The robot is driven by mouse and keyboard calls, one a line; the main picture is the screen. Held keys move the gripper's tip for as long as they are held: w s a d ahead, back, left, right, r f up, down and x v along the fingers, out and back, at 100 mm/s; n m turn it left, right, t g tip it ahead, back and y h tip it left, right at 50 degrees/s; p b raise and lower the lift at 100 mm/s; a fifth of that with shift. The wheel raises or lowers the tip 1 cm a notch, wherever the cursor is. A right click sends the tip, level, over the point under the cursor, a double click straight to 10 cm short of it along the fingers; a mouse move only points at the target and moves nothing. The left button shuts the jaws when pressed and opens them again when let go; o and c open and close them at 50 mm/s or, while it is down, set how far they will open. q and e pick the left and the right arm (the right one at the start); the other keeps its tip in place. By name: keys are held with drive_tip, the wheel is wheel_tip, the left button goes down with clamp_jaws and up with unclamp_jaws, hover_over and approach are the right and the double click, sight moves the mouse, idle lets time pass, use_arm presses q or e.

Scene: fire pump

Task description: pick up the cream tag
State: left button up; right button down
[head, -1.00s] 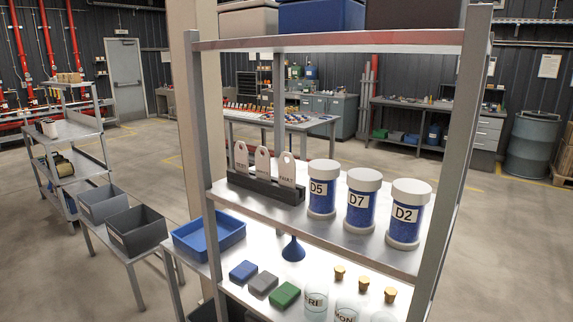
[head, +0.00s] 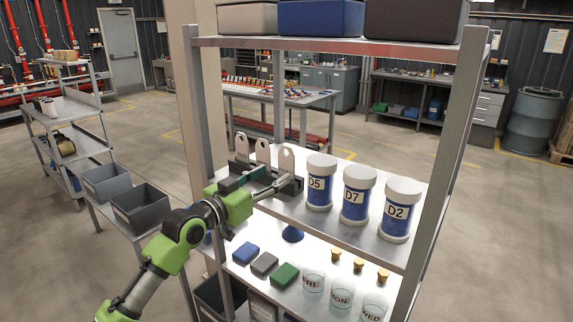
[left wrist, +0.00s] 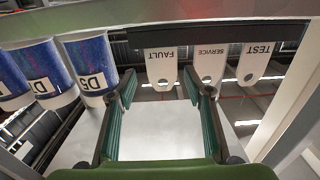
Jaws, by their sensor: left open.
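Three pale tags with rounded, holed tops stand in a dark rack (head: 297,188) on the shelf. In the left wrist view they appear upside down: the FAULT tag (left wrist: 161,66), the SERVICE tag (left wrist: 208,66) and the TEST tag (left wrist: 256,64). Their shades are close, so I cannot tell for sure which is cream. My left gripper (head: 260,184) is open and empty in front of the rack. In the left wrist view its fingertips (left wrist: 160,84) lie either side of the FAULT tag; I see no clear contact. It hides the tags' lower parts in the head view. My right gripper is not in view.
The labelled jars D5 (head: 320,182), D7 (head: 357,196) and D2 (head: 399,210) stand just right of the rack. A shelf post (head: 199,110) rises on the left, and the upper shelf (head: 330,42) is overhead. Blocks and glass jars stand on the shelf below.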

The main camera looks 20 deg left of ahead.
sight(285, 168)
use_arm(q)
drive_tip(key=shift+x, duration=1.25)
drive_tip(key=shift+w+p, duration=0.6)
drive_tip(key=shift+p, duration=0.1)
drive_tip(key=x, duration=0.1)
drive_tip(key=p+x, duration=0.1)
drive_tip(key=x, duration=0.2)
drive_tip(key=shift+d+f, duration=0.1)
drive_tip(key=shift+f, duration=0.2)
drive_tip(key=c, duration=0.7)
